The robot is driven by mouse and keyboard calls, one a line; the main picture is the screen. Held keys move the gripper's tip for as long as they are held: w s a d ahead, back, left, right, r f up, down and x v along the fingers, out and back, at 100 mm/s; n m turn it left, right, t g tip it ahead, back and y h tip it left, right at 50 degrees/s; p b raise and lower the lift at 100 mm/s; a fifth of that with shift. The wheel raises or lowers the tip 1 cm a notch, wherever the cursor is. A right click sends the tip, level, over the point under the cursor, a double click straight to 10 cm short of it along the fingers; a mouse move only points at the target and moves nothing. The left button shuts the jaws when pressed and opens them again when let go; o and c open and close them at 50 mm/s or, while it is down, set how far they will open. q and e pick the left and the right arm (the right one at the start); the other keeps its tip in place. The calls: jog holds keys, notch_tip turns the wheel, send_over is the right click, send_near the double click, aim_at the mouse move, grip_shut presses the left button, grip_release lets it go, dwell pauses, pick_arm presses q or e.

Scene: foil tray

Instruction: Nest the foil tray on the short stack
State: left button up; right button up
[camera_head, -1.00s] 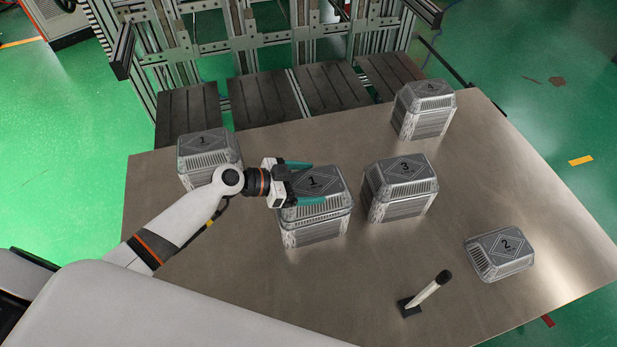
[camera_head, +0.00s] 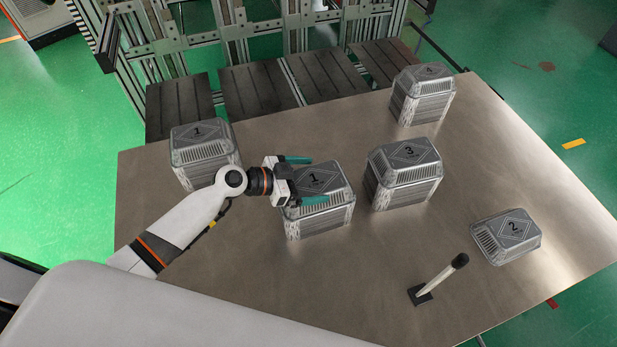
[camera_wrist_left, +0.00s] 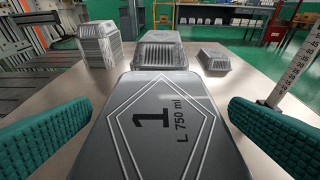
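A grey foil tray marked 1 (camera_head: 318,178) sits upside down on top of the middle stack (camera_head: 322,222), its rim close against the rims below. It fills the lower middle of the left wrist view (camera_wrist_left: 165,130). My left gripper (camera_head: 303,180) is around this tray, one teal finger on each side. The wrist view shows gaps between both fingers and the tray, so the gripper is open. My right gripper is not in view.
Another stack marked 1 (camera_head: 205,155) stands left, behind my arm. Stacks marked 3 (camera_head: 405,178) and 4 (camera_head: 423,98) stand right of the middle stack. A leaning post on a black base (camera_head: 440,279) stands at the front right. The metal table (camera_head: 380,250) has free room in front.

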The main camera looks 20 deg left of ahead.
aim_at(309, 181)
pick_arm(q)
notch_tip(309, 181, up, 9)
jog(key=p, duration=0.5)
jog(key=shift+f+p, duration=0.1)
jog(key=shift+p, duration=0.25)
jog(key=shift+r+p, duration=0.3)
jog(key=shift+r, duration=0.3)
